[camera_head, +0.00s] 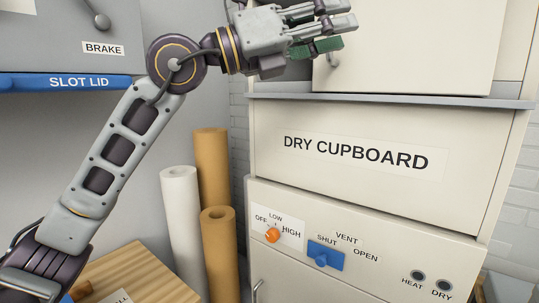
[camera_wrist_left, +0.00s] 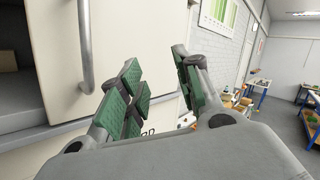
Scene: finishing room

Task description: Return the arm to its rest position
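My left arm (camera_head: 115,150) reaches up from the lower left in the head view. My left gripper (camera_head: 346,27) is at the top, in front of the cream upper cupboard door (camera_head: 430,50). In the wrist view its green-padded fingers (camera_wrist_left: 160,78) are spread with an empty gap between them, so the gripper is open. The door's handle (camera_wrist_left: 86,45) is left of the fingers and apart from them. A dark shelf space shows at the far left there, beside the door. My right gripper is in neither view.
The dry cupboard (camera_head: 360,160) fills the right, with an orange knob (camera_head: 272,235) and blue vent slider (camera_head: 325,255) below. Upright rolls (camera_head: 183,220) stand left of it. A wooden top (camera_head: 135,268) is at lower left, and a blue slot lid (camera_head: 70,83) at upper left.

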